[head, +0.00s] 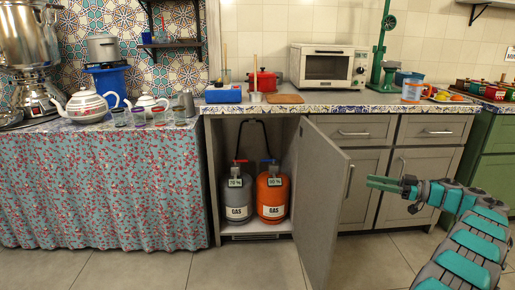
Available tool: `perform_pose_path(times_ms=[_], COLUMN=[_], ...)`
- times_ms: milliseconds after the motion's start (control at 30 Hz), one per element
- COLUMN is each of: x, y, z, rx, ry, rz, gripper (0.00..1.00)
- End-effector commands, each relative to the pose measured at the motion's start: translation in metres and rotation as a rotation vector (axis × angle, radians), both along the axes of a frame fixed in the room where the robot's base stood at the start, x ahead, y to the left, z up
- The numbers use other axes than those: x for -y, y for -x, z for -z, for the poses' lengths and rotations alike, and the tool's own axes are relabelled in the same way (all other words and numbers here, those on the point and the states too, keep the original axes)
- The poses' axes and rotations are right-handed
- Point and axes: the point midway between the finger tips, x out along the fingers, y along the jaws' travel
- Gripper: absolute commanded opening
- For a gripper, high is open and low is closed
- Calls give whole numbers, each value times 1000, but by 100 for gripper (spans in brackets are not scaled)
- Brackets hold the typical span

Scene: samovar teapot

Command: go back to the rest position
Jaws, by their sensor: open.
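My gripper (384,184) is at the lower right in the head view, at the end of my grey and teal arm, which reaches in from the lower right corner. It is open, with nothing seen between its fingers. It is in front of the grey cabinet fronts, to the right of the open cabinet door (323,205). A grey gas bottle (237,197) and an orange gas bottle (272,197) stand upright inside the open cabinet.
A samovar (32,95) and white teapots (86,105) stand on the cloth-covered table (100,190) at left. A toaster oven (328,66) stands on the counter. The open door juts into the room. Tiled floor (150,268) is clear at the lower left.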

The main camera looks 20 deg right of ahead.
Motion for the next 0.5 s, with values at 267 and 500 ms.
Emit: perform_pose_path(times_ms=[267, 500], x=[-5, -15], y=[-30, -109], z=[-30, -115], rx=[58, 207], ry=[18, 48], rz=[55, 265], gripper=[45, 45])
